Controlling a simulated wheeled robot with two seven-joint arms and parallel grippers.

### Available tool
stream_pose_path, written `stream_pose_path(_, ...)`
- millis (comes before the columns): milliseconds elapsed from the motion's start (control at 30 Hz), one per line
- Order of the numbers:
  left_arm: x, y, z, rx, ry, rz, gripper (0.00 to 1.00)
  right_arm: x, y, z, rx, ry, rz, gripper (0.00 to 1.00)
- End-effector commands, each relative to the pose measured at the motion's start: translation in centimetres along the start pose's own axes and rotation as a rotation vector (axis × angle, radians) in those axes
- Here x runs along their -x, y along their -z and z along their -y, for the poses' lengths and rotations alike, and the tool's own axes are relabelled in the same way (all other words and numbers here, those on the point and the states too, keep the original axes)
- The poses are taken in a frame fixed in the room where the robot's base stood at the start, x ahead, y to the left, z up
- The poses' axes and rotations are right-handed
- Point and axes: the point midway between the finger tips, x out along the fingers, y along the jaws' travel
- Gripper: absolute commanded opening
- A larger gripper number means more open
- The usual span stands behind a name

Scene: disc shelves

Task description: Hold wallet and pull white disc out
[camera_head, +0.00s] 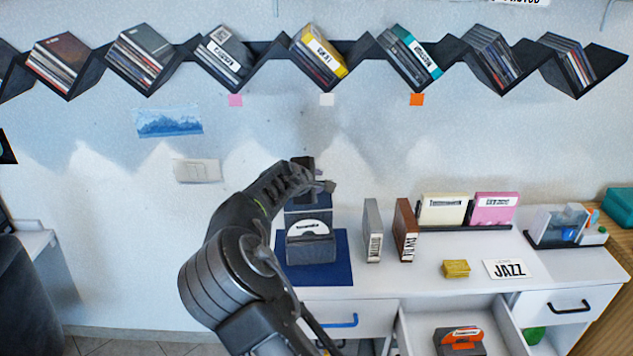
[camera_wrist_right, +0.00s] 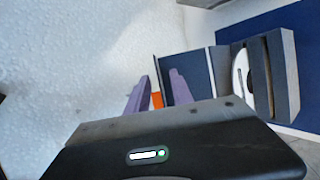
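The wallet (camera_head: 312,252) is a dark grey case standing on a blue mat (camera_head: 342,272), its flap raised behind. The white disc (camera_head: 308,227) stands partly out of its front pocket, and its edge shows in the right wrist view (camera_wrist_right: 240,75). My right gripper (camera_head: 325,186) is above the wallet's raised back part. In the wrist view its two purple fingers (camera_wrist_right: 160,77) are apart, with a dark blue panel and a narrow orange strip (camera_wrist_right: 157,100) showing between and beyond them. I cannot tell whether they touch the flap. My left gripper is not in view.
A grey case (camera_head: 373,231) and a brown case (camera_head: 405,230) stand right of the mat. Further right are a cream case (camera_head: 444,209), a pink case (camera_head: 496,208), a yellow box (camera_head: 456,268) and a JAZZ card (camera_head: 509,269). A zigzag shelf (camera_head: 270,50) of discs hangs above.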

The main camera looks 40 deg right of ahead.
Motion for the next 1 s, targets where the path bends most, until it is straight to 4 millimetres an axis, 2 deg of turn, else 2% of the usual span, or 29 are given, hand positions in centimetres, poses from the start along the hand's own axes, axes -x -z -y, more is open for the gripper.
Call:
stream_pose_path(233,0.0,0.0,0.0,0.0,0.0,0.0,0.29,0.1,0.0,0.0,0.0,0.0,0.0,0.28)
stream_pose_path(367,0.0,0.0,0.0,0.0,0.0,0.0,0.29,0.9,0.1,-0.1,0.001,-0.001,-0.002,0.28)
stream_pose_path(567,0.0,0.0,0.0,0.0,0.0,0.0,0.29,4.0,0.2,-0.1,0.001,-0.002,-0.004,0.28)
stream_pose_path(800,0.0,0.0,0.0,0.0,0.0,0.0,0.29,8.9,0.1,0.0,0.0,0.0,-0.004,0.28)
stream_pose_path(1000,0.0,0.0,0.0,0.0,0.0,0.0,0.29,11.5,0.1,0.0,-0.001,0.0,-0.001,0.28)
